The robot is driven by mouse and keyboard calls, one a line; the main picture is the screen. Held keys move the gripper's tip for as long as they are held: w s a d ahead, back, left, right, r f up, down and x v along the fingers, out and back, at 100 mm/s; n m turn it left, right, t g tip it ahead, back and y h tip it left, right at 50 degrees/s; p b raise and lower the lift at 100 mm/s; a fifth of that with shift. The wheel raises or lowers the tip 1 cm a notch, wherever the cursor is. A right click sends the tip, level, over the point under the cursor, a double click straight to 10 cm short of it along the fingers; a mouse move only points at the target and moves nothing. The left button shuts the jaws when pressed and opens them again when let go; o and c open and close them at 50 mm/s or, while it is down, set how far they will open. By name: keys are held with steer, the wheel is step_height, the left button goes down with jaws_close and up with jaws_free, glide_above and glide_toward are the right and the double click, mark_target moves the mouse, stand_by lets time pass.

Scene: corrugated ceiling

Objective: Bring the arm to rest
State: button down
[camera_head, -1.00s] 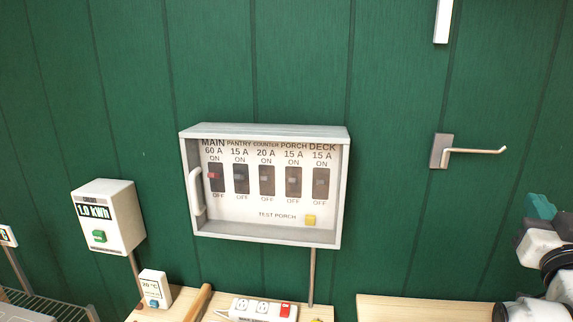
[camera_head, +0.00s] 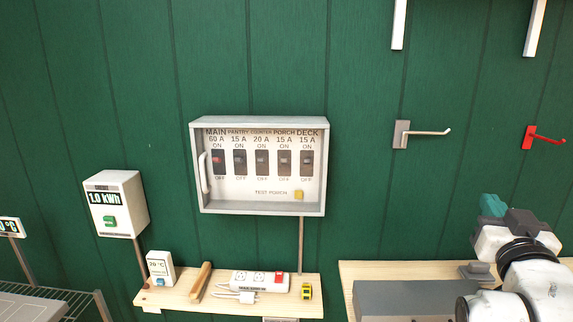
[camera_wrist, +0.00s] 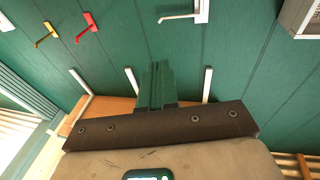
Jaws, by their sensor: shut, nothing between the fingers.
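My gripper (camera_head: 492,205) is at the right of the head view, in front of the green wall and above the wooden counter there. Its green fingers point up. In the wrist view the green fingers (camera_wrist: 157,85) are together with nothing held between them. My white and black arm (camera_head: 535,275) runs down from the gripper to the lower right edge. The gripper is apart from the wall hooks and the breaker panel.
A breaker panel (camera_head: 260,205) hangs mid-wall; a meter box (camera_head: 118,205) is to its left. A grey hook (camera_head: 402,134) and a red hook (camera_head: 528,138) stick out above my gripper. A shelf (camera_head: 175,300) below the panel holds a power strip (camera_head: 260,281). Open wall lies between panel and arm.

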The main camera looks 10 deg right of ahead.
steer(key=s+a+f+n+g+y, duration=0.1)
steer(key=s+a+f+g+y, duration=0.1)
steer(key=f, duration=0.6)
steer(key=s+a+f+n+g+y, duration=0.1)
steer(key=a+f+g+y, duration=0.15)
steer(key=f, duration=0.65)
steer(key=s+a+f+n+g+y, duration=0.1)
steer(key=s+a+f+g, duration=0.15)
steer(key=f, duration=0.55)
steer(key=s+a+f+n+g+y, duration=0.1)
steer(key=s+a+f+g, duration=0.3)
steer(key=s+f, duration=0.5)
steer(key=s+a+f+n+g+y, duration=0.1)
steer(key=s+a+f+g+y, duration=0.2)
steer(key=s+f, duration=0.7)
steer(key=s+a+g, duration=0.2)
steer(key=shift+s+a, duration=0.3)
